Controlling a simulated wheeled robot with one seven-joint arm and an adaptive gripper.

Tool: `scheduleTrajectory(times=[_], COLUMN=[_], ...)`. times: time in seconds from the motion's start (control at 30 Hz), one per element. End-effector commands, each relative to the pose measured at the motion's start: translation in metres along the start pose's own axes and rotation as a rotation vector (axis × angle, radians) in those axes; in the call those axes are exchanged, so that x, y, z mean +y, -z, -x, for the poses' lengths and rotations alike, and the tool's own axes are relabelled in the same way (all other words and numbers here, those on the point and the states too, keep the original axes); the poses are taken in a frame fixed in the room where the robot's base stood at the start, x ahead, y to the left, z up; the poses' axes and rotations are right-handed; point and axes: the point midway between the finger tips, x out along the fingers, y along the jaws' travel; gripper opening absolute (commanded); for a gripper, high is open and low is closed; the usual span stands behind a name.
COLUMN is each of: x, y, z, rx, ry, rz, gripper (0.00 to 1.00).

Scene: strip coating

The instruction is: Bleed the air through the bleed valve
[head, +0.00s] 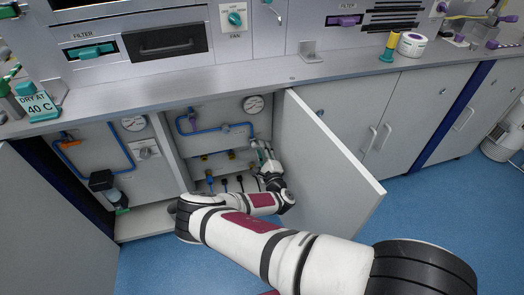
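My arm reaches into the open right-hand compartment of the lower cabinet. My gripper (262,152) is at the right part of its back panel, close to the right end of the blue pipe (205,131). The gripper is small and seen from behind, so I cannot tell whether its fingers are open or touch anything. A purple handle (192,118) sits on the left of the blue pipe, and a round gauge (254,104) is at upper right. I cannot tell which fitting is the bleed valve; it may be hidden by my gripper.
The open cabinet door (325,165) stands to the right of my arm. The left compartment holds another blue pipe (121,145), a gauge (134,122) and a dark-topped filter bowl (102,181). The worktop edge (290,79) runs above. Blue floor (430,215) is clear at right.

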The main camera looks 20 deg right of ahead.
Motion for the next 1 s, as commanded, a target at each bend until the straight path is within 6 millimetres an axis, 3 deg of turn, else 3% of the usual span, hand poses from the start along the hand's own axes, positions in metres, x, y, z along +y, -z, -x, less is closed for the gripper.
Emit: scheduleTrajectory(times=[0.6, 1.0], x=[0.001, 0.000], y=[0.000, 0.000], z=[0.104, 0.117], rx=[0.000, -0.001], ry=[-0.001, -0.001], rz=[0.002, 0.001], gripper=[0.31, 0.31])
